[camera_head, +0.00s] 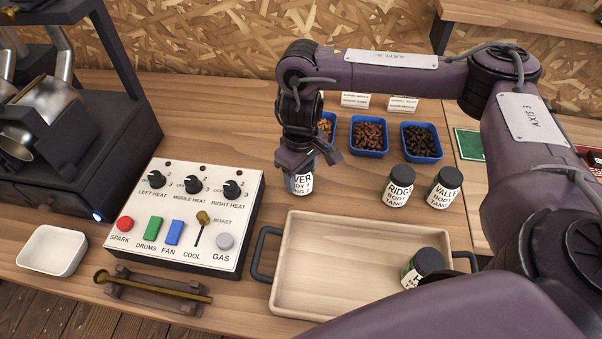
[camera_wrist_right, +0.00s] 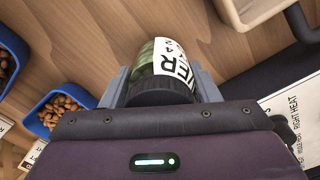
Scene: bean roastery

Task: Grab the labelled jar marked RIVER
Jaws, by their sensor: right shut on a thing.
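The jar marked RIVER (camera_head: 300,184) stands behind the wooden tray, its white label partly covered by my gripper; "VER" and lines below it can be read. My right gripper (camera_head: 308,160) comes down on this jar from above and is shut on it. In the right wrist view the jar (camera_wrist_right: 168,62), with greenish glass and a dark lid, sits between the two fingers of my right gripper (camera_wrist_right: 165,85). Whether the jar touches the table cannot be told clearly. My left gripper is not in view.
The RIDGE jar (camera_head: 397,187) and the VALLEY jar (camera_head: 443,188) stand to the right. Another jar (camera_head: 424,264) is in the wooden tray (camera_head: 330,290). Blue bean bins (camera_head: 421,142) are behind. A control panel (camera_head: 190,215) and a white dish (camera_head: 52,250) lie left.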

